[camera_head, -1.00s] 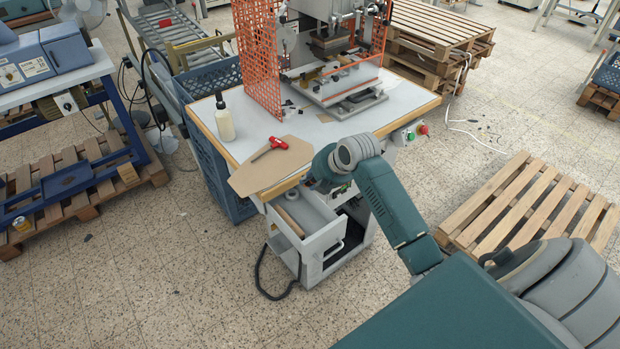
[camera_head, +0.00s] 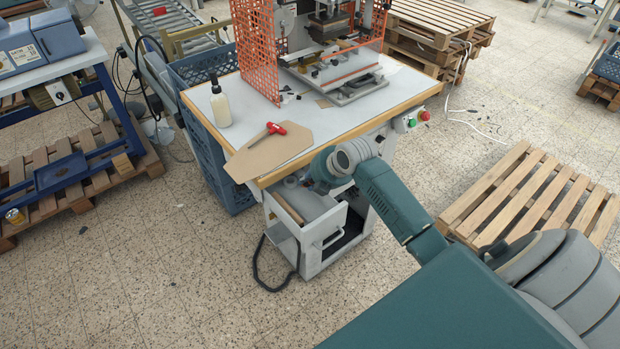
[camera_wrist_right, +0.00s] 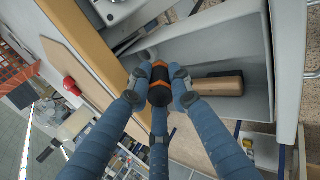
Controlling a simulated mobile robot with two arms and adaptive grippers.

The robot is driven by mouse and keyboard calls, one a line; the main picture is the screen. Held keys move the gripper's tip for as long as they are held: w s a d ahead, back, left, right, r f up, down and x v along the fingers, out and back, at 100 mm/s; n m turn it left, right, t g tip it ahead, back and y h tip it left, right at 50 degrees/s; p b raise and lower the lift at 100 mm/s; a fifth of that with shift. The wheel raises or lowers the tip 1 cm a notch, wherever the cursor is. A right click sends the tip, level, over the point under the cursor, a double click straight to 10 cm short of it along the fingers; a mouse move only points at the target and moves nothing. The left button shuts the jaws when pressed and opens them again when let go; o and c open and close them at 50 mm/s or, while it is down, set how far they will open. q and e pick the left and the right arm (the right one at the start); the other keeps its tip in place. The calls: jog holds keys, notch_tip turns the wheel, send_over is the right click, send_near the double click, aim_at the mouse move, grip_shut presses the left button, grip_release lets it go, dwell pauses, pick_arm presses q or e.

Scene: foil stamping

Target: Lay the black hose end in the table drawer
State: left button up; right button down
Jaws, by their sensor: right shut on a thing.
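My right gripper (camera_wrist_right: 160,82) is shut on a short black piece with orange bands, which looks like the black hose end (camera_wrist_right: 159,94). In the right wrist view it is over the open table drawer (camera_wrist_right: 258,65), near its edge by the tabletop. In the head view the grey drawer (camera_head: 326,226) stands pulled out under the table's near corner, and my gripper's fingers are mostly hidden behind my wrist. A black hose (camera_head: 258,271) loops on the floor beside the drawer cabinet. My left gripper is not in view.
A board (camera_head: 262,158) with a red-handled tool (camera_head: 268,132) and a bottle (camera_head: 221,107) are on the table (camera_head: 330,120). A pallet (camera_head: 530,195) lies on the right.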

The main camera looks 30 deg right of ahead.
jog(key=shift+f+b, duration=0.85)
jog(key=shift+f, duration=1)
jog(key=c, duration=1.5)
grip_release()
jog(key=v, duration=1.2)
